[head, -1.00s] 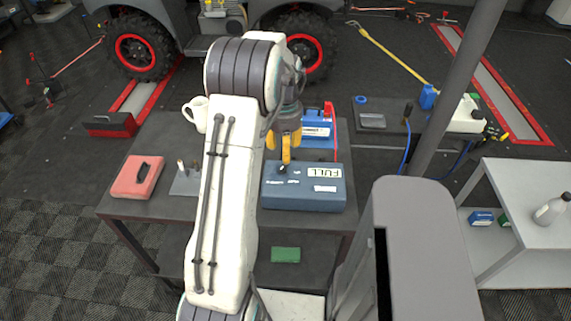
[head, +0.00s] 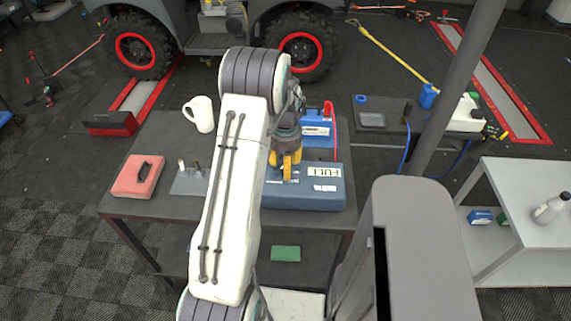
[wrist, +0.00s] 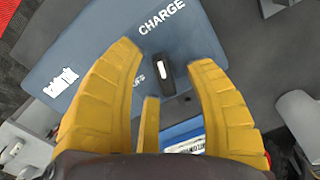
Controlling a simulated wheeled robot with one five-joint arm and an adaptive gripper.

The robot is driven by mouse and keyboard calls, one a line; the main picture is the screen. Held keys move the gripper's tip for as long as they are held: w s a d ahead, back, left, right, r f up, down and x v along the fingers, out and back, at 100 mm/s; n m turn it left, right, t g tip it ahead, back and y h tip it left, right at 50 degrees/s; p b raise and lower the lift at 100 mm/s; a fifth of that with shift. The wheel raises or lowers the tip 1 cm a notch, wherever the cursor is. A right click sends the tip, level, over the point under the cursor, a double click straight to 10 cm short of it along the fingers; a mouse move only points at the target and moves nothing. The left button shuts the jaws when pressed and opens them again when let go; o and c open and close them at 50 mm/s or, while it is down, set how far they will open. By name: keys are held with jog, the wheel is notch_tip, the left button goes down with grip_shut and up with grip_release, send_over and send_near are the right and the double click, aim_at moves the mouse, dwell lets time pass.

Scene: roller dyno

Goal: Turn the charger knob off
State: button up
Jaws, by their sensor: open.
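The charger (head: 318,201) is a blue-grey box on the dark table, with a "FULL" display (head: 324,170) on its top. In the wrist view, its knob (wrist: 159,80) is black with a white mark. The word "CHARGE" is printed above it and a partly hidden label is to its left. My gripper (head: 287,166) is over the charger's top and hides the knob in the head view. In the wrist view, the open yellow fingers of my gripper (wrist: 166,58) stand either side of the knob, with a gap on both sides.
A red case (head: 138,177), a white mug (head: 202,114) and a small metal plate with posts (head: 188,181) are to the left on the table. A blue container (head: 316,128) with a red cable stands just behind the charger. A grey post rises at the right.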

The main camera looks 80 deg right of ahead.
jog(key=shift+c, duration=0.2)
grip_shut()
